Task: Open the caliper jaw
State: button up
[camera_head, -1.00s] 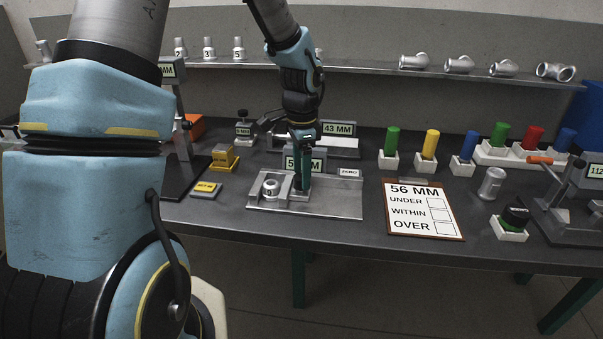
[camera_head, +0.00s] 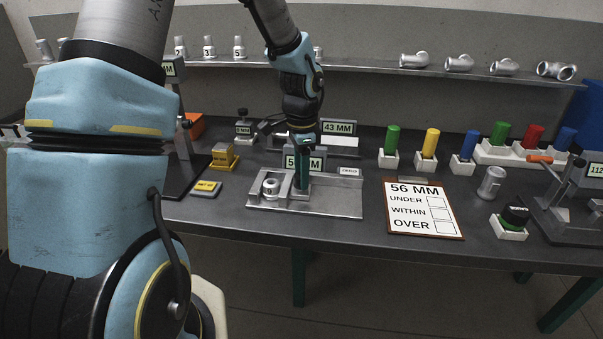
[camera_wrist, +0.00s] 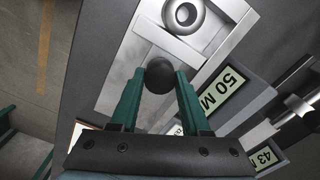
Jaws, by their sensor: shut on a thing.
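The caliper is a flat metal fixture (camera_head: 335,205) on the bench, with a display (camera_head: 318,164) behind it. In the wrist view its display (camera_wrist: 224,90) reads about 50 MM, partly cut off. A ring-shaped casting (camera_head: 271,188) sits on the plate left of the jaw; it also shows in the wrist view (camera_wrist: 184,14). My gripper (camera_head: 302,185) points down at the fixture, right of the casting. In the wrist view its green fingers are shut on a round black knob (camera_wrist: 159,76) of the caliper jaw. The fingers hide much of the jaw in the head view.
A tally board (camera_head: 422,208) marked 56 MM, UNDER, WITHIN, OVER lies to the right. A second gauge (camera_head: 338,128) reading 43 MM stands behind. A yellow block (camera_head: 223,157) and small plate (camera_head: 206,187) are at left. Coloured cylinders (camera_head: 430,144) stand at right.

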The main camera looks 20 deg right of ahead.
grip_shut()
dwell(0.6)
jog(key=shift+s, duration=0.1)
jog(key=d, duration=0.1)
jog(key=s+d, duration=0.1)
jog(key=d, duration=0.1)
jog(key=s+d, duration=0.1)
jog(key=d, duration=0.1)
jog(key=shift+s+d, duration=0.2)
jog(key=shift+d, duration=0.05)
jog(key=o, duration=1)
grip_release()
